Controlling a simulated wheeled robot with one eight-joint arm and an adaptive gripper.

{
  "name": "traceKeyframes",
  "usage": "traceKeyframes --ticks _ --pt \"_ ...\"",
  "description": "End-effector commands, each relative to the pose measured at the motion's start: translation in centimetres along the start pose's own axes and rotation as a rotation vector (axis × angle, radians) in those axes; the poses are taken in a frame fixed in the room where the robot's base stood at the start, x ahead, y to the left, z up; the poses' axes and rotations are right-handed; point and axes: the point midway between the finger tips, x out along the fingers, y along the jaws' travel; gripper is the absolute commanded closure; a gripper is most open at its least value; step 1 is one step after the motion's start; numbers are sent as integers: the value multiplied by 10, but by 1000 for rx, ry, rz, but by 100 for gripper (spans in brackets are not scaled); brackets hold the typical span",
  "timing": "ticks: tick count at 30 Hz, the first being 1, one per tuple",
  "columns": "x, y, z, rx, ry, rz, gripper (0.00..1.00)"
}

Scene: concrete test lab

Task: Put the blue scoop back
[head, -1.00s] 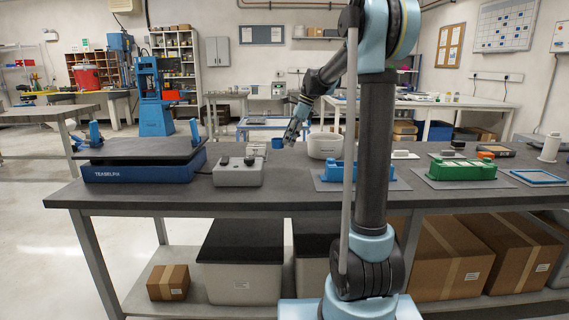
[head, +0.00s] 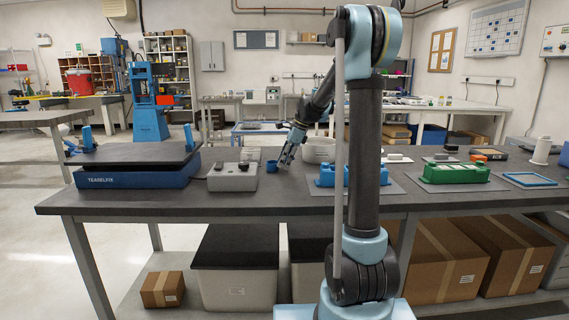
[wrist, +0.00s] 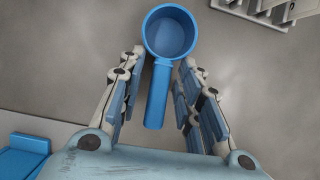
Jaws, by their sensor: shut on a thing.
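The blue scoop (head: 271,166) has a round cup and a straight handle. In the wrist view the cup (wrist: 170,33) lies just beyond the fingertips, open side toward the camera, with the handle between the fingers. My gripper (head: 283,161) is shut on the scoop; in the wrist view its fingers (wrist: 164,60) flank the handle near the cup. In the head view the scoop is at or just above the bench top, right of the grey control box; I cannot tell whether it touches.
The grey control box (head: 232,177) is close left of the scoop, and a white tub (head: 318,150) close right. A blue fixture (head: 325,177) sits on a mat nearer the front. A blue-based platform (head: 135,178) stands far left on the bench (head: 250,202).

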Motion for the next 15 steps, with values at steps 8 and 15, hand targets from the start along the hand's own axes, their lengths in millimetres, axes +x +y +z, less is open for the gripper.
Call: traceKeyframes --ticks 8,15 --pt "1 0 0 0 0 0 48" --pt "0 0 0 0 0 0 48"
